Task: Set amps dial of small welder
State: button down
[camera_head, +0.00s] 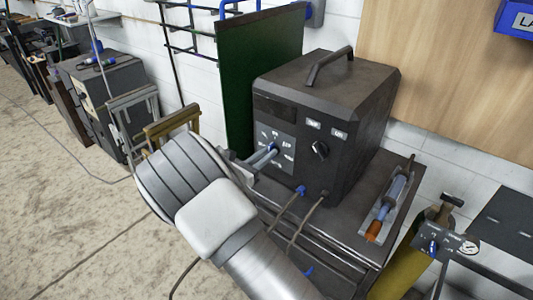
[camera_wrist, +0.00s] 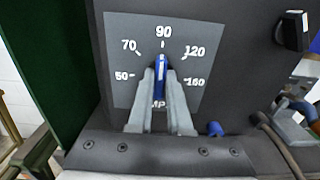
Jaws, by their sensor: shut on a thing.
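The small welder (camera_head: 326,121) is a dark grey box with a top handle, standing on a dark cart. Its amps plate (camera_wrist: 178,72) fills the wrist view, with marks 50, 70, 90, 120 and 160. The blue amps dial (camera_wrist: 160,72) points up, close to the 90 mark. My gripper (camera_wrist: 161,84) is shut on the dial, a finger on each side; the fingers hide part of the plate's lower lettering. In the head view my gripper (camera_head: 266,155) reaches the welder's front from the left.
A second black knob (camera_head: 320,150) sits right of the plate. A torch in a tray (camera_head: 390,205) lies at right, near a yellow cylinder (camera_head: 405,265). A green panel (camera_head: 255,80) stands behind left.

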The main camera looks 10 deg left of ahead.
jog(key=c, duration=0.8)
grip_release()
jog(key=shift+c, duration=0.2)
jog(key=b+v, duration=0.2)
jog(key=v, duration=1.5)
jog(key=shift+s, duration=0.2)
jog(key=shift+a+f, duration=0.1)
jog(key=s+d+r+m+g, duration=0.1)
jog(key=d+r+m+g, duration=0.3)
jog(key=d, duration=0.4)
jog(key=s+d+r+m+g, duration=0.1)
jog(key=d+m+g, duration=0.35)
jog(key=d, duration=0.25)
jog(key=s+d+r+m+g, duration=0.1)
jog(key=d+r+m+g, duration=0.2)
jog(key=d+m, duration=0.35)
jog(key=s+d+r+m+t+y, duration=0.1)
jog(key=s+d+r+m+y, duration=0.2)
jog(key=s+m, duration=0.4)
jog(key=s+d+r+m+y, duration=0.4)
jog(key=s+d+m+y, duration=0.2)
jog(key=s+d+m, duration=0.1)
jog(key=shift+s+d+m+t, duration=0.15)
jog(key=shift+s+m+t, duration=0.25)
jog(key=shift+s, duration=0.35)
